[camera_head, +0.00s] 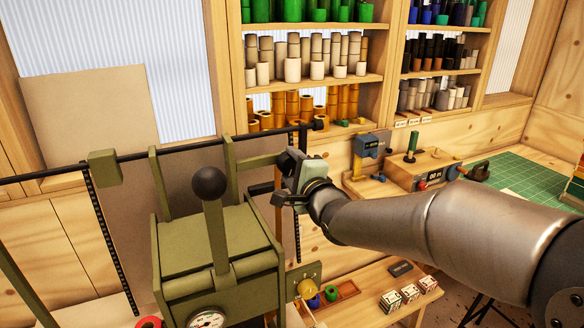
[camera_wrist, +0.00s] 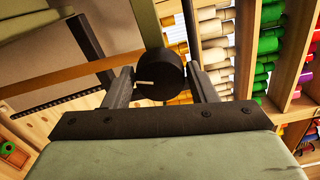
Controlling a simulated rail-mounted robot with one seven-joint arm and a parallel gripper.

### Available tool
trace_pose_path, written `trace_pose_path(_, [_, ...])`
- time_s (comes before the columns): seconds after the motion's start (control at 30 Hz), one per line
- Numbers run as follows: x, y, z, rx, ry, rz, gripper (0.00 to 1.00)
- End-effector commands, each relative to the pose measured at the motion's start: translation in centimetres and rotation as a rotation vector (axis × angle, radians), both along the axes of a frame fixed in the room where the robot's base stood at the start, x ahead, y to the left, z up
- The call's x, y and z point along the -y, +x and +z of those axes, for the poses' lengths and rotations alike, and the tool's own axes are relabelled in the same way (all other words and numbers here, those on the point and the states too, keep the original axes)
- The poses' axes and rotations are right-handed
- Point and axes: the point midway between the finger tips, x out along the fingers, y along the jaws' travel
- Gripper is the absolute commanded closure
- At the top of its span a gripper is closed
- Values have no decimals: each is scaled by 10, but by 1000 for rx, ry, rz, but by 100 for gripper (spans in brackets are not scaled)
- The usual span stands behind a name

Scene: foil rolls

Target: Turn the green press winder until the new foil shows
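The green press (camera_head: 215,245) stands at lower left in the head view, with a black ball-topped lever (camera_head: 210,185) upright in front. A dark bar runs behind it, and a dull brown sheet (camera_head: 125,215) hangs there between black perforated strips. My gripper (camera_head: 268,190) is at the press's right side, pointing left; its body hides the winder in this view. In the wrist view, a black round knob (camera_wrist: 160,80) with a white mark, apparently the winder, lies between the two fingers of my gripper (camera_wrist: 162,88). The fingers flank it closely; whether they press on it is unclear.
Shelves (camera_head: 310,85) with several coloured rolls stand behind. A low wooden bench (camera_head: 375,305) holds small boxes at the lower right. A green cutting mat (camera_head: 525,180) lies at far right. A green bracket (camera_wrist: 145,25) is close above the knob.

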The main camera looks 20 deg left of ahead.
Motion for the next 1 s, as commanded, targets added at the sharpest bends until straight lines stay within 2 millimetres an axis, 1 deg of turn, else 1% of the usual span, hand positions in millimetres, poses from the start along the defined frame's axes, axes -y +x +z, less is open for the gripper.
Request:
trace_pose_path(0.03, [0,0,0,0,0,0,33])
trace_pose_path(0.07, [0,0,0,0,0,0,30])
trace_pose_path(0.33, [1,0,0,1,-1,0,30])
trace_pose_path(0.47, [7,-7,0,2,-1,-1,30])
trace_pose_path(0.57, [18,-19,-1,4,-2,-2,30])
trace_pose_path(0.67, [33,-36,-1,6,-3,-3,30])
trace_pose_path(1.0, [87,-99,1,5,-2,0,30])
